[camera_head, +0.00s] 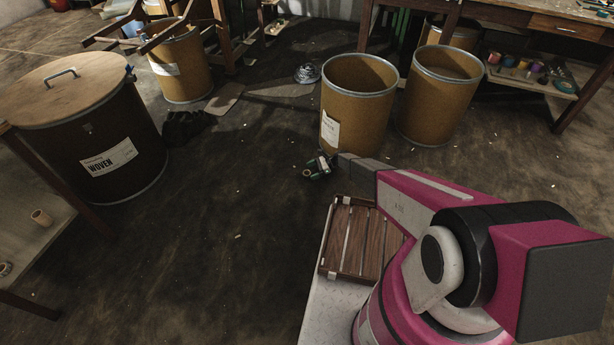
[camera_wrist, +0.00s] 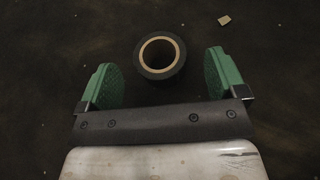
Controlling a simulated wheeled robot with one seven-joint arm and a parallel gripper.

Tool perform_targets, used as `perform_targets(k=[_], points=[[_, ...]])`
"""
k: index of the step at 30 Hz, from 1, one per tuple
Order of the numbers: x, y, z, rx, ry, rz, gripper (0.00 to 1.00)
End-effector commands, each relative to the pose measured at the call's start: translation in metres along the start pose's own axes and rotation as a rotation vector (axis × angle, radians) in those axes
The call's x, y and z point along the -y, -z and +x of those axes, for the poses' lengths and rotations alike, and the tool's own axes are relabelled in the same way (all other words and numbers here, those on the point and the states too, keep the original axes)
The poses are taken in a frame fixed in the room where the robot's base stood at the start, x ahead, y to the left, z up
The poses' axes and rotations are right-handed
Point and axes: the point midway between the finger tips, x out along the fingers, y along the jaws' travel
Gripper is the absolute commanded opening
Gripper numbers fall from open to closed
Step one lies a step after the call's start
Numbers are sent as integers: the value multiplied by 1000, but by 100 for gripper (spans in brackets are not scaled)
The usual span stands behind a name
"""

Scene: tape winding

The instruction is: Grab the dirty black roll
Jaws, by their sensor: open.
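A black tape roll (camera_wrist: 160,74) with a tan cardboard core lies on the dark floor in the wrist view. Its core opening faces up toward the camera. My gripper (camera_wrist: 157,64) is open, with one green finger pad left of the roll and the other right of it. The roll appears between and slightly beyond the pads, with a gap on each side.
Two open brown drums (camera_head: 355,110) (camera_head: 436,95) stand just beyond my gripper. A lidded drum labelled WOVEN (camera_head: 105,160) stands at left, near a dark lump (camera_head: 183,128) on the floor. A wooden slatted crate (camera_head: 355,238) is beside my arm. The floor at centre-left is mostly clear.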

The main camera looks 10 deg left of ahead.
Motion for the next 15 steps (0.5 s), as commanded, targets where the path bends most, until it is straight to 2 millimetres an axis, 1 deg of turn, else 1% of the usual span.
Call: perform_targets(k=[3,7,10,15], points=[[0,2,18,0,-2,0,90],[-1,3,35,-1,-2,0,90],[-1,3,42,0,-1,0,90],[-1,2,42,0,0,0,90]])
